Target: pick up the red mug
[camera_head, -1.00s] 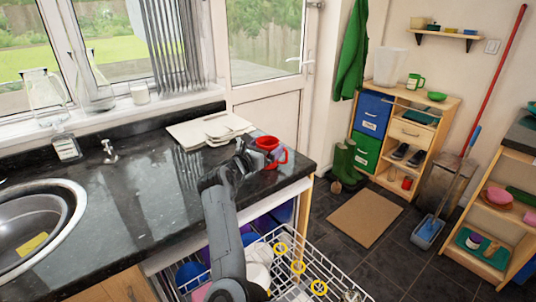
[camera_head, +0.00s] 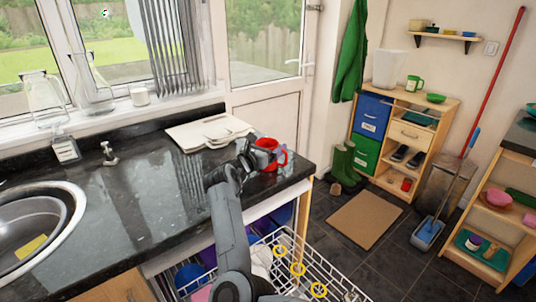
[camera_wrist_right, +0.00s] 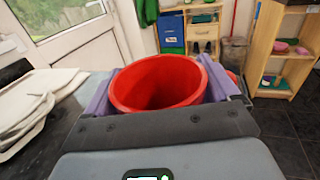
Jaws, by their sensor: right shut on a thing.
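The red mug (camera_head: 268,144) is upright at the right end of the black counter, with its handle to the right. My right gripper (camera_head: 265,159) is shut on it and covers part of its near side. In the right wrist view the mug (camera_wrist_right: 160,82) sits between the two purple fingers of the right gripper (camera_wrist_right: 165,90), its open mouth facing the camera and empty as far as I see. I cannot tell whether its base touches the counter. My left gripper is not in view.
Stacked cream boards (camera_head: 208,132) lie on the counter just left of the mug. The sink (camera_head: 75,204) is at the far left. An open dishwasher rack (camera_head: 325,262) is below the counter's front edge. The counter middle (camera_head: 140,195) is clear.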

